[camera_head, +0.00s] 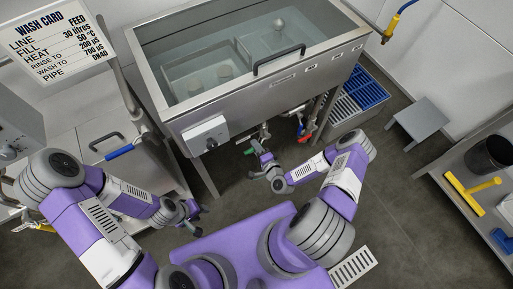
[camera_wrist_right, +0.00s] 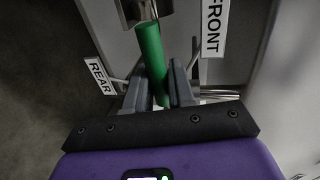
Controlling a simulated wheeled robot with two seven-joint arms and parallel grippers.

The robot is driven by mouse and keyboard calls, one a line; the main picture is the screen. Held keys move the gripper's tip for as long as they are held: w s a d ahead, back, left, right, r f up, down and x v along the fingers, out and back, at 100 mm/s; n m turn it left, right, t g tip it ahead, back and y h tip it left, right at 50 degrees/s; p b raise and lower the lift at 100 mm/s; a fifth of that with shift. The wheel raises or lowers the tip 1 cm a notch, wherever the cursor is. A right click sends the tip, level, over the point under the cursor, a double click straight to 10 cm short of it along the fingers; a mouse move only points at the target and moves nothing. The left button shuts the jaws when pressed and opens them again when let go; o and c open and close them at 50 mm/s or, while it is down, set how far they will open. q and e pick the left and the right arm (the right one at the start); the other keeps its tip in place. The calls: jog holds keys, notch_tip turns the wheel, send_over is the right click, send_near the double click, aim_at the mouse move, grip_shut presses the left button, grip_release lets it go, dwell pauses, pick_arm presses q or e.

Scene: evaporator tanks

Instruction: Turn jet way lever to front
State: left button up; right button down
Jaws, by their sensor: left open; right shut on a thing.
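The jet way lever has a green handle (camera_wrist_right: 152,55) that hangs from a metal hub (camera_wrist_right: 145,10) in the right wrist view. It runs down between the two fingers of my right gripper (camera_wrist_right: 160,82), which is shut on it. In the head view the small green handle (camera_head: 248,152) shows under the tank's front, beside my right gripper (camera_head: 258,156). A FRONT label (camera_wrist_right: 213,25) is to the right of the handle and a REAR label (camera_wrist_right: 99,77) to its left. My left gripper (camera_head: 191,222) is open and empty, low at the left, away from the lever.
The steel tank (camera_head: 270,98) with water stands above the lever. Pipes with a red-handled valve (camera_head: 302,130) are right of the lever. A blue crate (camera_head: 362,88) and grey stool (camera_head: 421,121) stand further right. A wash card (camera_head: 55,40) is at upper left.

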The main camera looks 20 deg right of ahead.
jog(key=shift+a+r, duration=0.1)
dwell(0.4)
jog(key=c, duration=1.1)
grip_release()
jog(key=shift+s, duration=0.15)
jog(key=p+v, duration=0.1)
jog(key=v, duration=0.6)
jog(key=shift+s+p, duration=0.2)
jog(key=shift+p, duration=0.2)
jog(key=shift+r, duration=0.1)
